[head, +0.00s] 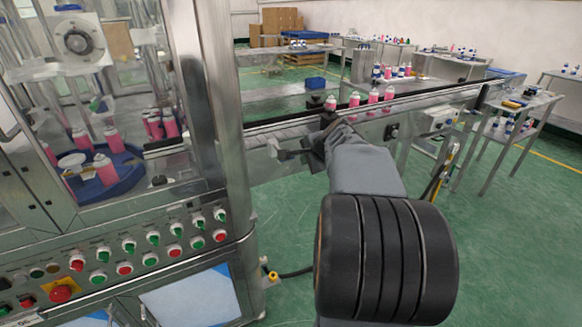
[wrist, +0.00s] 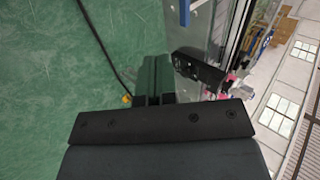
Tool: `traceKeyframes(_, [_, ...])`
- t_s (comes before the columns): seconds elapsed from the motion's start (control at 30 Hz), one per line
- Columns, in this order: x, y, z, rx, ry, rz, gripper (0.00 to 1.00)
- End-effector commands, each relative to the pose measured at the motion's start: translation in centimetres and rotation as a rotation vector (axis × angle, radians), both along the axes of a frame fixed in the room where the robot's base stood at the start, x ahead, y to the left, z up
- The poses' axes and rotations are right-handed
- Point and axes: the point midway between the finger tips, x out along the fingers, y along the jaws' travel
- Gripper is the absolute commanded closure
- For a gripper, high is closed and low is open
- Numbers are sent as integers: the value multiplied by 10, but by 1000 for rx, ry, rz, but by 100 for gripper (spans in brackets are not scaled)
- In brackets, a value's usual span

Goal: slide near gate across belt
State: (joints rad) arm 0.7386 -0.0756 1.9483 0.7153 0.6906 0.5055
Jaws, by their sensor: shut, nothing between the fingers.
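My gripper (head: 284,150) reaches in from the right, beside the near side of the conveyor belt (head: 420,101), with its fingers pointing left towards the machine. In the wrist view its dark fingers (wrist: 153,78) are together and empty. A black arm-like piece with a rounded end, which looks like the near gate (wrist: 198,68), lies just right of the fingertips in the wrist view, apart from them. In the head view a dark piece at the belt's near edge, probably this gate (head: 328,118), shows just above my wrist. My arm hides part of it.
Pink cans (head: 373,96) with white tops stand in a row on the belt. The glazed machine (head: 215,110) with a blue turntable (head: 120,178) of cans fills the left. A control panel (head: 140,250) is below. Green floor (head: 500,240) is clear at right.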

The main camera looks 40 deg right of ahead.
Motion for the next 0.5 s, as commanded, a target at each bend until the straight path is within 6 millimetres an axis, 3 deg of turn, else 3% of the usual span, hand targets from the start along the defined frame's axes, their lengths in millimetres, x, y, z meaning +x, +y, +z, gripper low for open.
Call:
traceKeyframes(0.1, [9, -10, -10, 21, -14, -33, 100])
traceKeyframes(0.5, [63, -15, -60, 19, -12, -28, 100])
